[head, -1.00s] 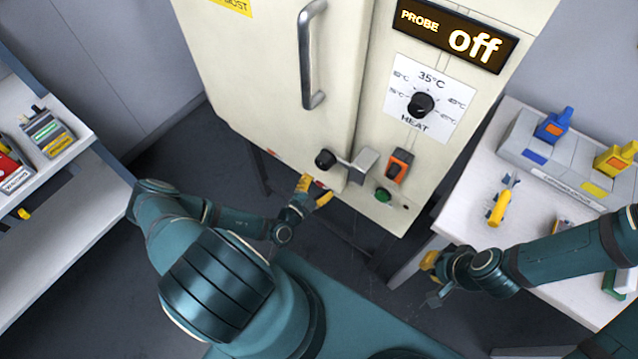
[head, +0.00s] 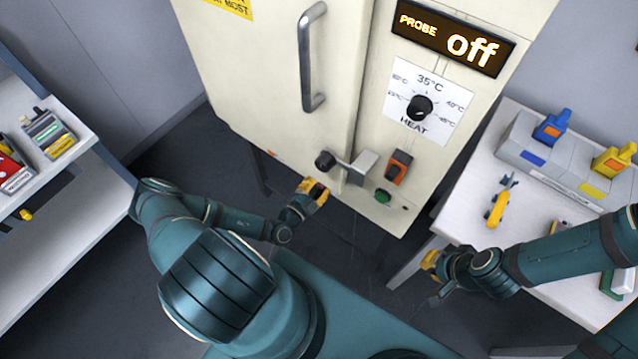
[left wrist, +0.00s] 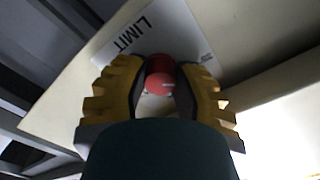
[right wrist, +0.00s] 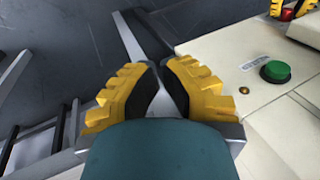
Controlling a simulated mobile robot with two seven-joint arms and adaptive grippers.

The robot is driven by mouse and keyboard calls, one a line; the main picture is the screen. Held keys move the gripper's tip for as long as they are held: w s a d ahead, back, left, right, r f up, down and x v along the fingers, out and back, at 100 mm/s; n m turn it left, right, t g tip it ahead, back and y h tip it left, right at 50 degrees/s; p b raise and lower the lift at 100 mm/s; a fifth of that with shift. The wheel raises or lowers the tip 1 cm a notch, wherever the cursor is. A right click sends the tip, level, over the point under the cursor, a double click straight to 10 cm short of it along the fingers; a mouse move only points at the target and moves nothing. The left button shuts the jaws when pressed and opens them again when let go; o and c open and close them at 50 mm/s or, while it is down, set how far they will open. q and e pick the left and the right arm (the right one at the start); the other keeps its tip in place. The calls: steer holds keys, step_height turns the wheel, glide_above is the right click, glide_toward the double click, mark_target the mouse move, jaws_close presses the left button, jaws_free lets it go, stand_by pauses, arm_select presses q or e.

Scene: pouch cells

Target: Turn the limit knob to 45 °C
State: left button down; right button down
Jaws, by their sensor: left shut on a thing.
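The limit knob (left wrist: 160,82) is red with a pale pointer line and sits on a white plate marked LIMIT (left wrist: 135,35) in the left wrist view. My left gripper (left wrist: 160,75) is shut on it, one yellow finger on each side. The scale figures on the plate are hidden or too small to read. In the head view my left gripper (head: 314,190) is at the cabinet's lower edge and hides the knob. My right gripper (right wrist: 160,72) is shut and empty; in the head view it (head: 430,262) hangs beside the right table.
The cabinet (head: 265,75) has a black-ended latch (head: 340,164), an orange switch (head: 399,166) and a green button (head: 383,196) near my left gripper. The black heat knob (head: 420,107) is above, under a display reading PROBE off. The right table (head: 470,200) holds tools.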

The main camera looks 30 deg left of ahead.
arm_select(q)
steer(key=m+p, duration=0.2)
steer(key=m, duration=0.3)
steer(key=shift+r, duration=0.1)
steer(key=m+p, duration=0.2)
steer(key=m, duration=0.4)
steer(key=shift+m+p, duration=0.3)
steer(key=shift+p, duration=0.05)
steer(key=m+p, duration=0.1)
steer(key=m, duration=0.3)
steer(key=shift+m+p, duration=0.3)
steer(key=shift+p, duration=0.05)
steer(key=m+p, duration=0.2)
steer(key=m, duration=0.4)
steer(key=shift+w+a, duration=0.1)
arm_select(e)
step_height(320, 180, up, 9)
steer(key=w, duration=0.2)
steer(key=shift+d+t, duration=0.25)
steer(key=shift+t, duration=0.05)
steer(key=shift+r, duration=0.1)
arm_select(q)
steer(key=c, duration=0.7)
jaws_free()
